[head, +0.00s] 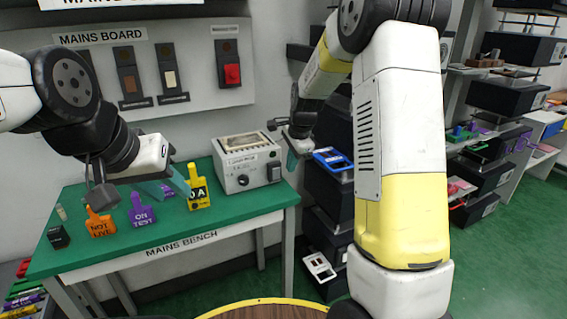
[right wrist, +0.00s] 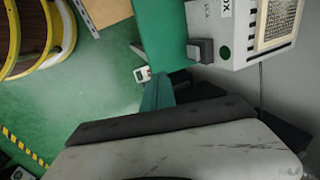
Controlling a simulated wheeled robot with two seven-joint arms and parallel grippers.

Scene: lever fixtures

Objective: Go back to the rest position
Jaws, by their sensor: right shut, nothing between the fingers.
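My left gripper (head: 172,187) hangs above the green-topped bench (head: 240,213), by the yellow tag (head: 198,190). Its teal fingers show, but I cannot tell whether they are open or shut. My right gripper (head: 292,158) is at the right of the grey box with a dial (head: 246,162), near the bench's back right corner. It is shut and empty. In the right wrist view its teal fingers (right wrist: 157,95) are together, with green floor behind and the grey box (right wrist: 235,40) at the upper right.
An orange tag (head: 98,222), a purple tag (head: 141,211) and a small black block (head: 58,237) stand on the bench. The mains board (head: 150,75) with levers is on the wall behind. Shelves with dark bins (head: 505,95) stand at the right.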

